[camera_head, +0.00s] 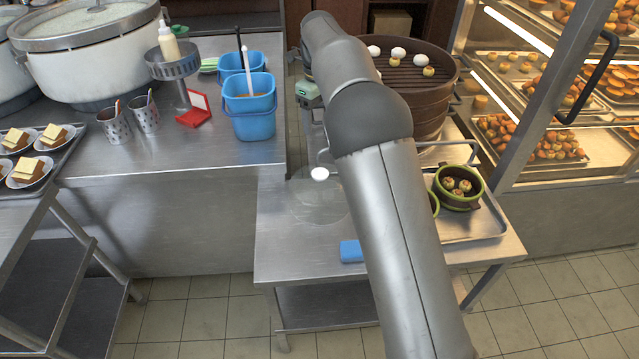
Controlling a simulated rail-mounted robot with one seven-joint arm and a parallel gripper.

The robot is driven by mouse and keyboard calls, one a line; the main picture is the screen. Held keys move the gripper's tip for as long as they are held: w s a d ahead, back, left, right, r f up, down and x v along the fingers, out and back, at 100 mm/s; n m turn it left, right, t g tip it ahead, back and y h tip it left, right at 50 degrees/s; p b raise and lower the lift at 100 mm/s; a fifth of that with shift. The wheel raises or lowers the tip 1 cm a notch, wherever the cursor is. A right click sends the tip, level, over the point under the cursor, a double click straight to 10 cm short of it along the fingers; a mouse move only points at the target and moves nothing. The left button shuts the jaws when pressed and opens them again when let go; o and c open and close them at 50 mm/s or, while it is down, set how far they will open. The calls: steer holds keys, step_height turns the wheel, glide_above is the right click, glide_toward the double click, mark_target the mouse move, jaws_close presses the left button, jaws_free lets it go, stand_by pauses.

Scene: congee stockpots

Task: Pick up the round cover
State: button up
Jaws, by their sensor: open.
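A clear round cover (318,199) with a white knob lies on the low steel table (285,238), left of my arm. The cover's right edge is close to my arm and partly hard to see. My gripper (319,146) points down just above and behind the knob, seen in the head view. It is open and holds nothing; its fingers look small and are partly unclear against the steel. I cannot tell the exact gap between the fingers and the knob.
A round steamer (425,100) with buns stands right of my gripper. A tray (478,226) with green-rimmed bowls (458,199) lies right of my arm. A blue block (351,251) lies near the table's front. Blue buckets (252,121) stand on the left counter.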

glide_above(320, 173)
steer(key=f, duration=1.1)
steer(key=shift+w+f, duration=0.2)
steer(key=shift+w, duration=0.1)
steer(key=f, duration=0.2)
steer(key=f+p, duration=0.1)
steer(key=f, duration=0.1)
steer(key=shift+s, duration=0.4)
steer(key=shift+f, duration=0.65)
steer(key=c, duration=1.3)
steer(key=shift+c, duration=0.5)
steer(key=shift+r, duration=0.2)
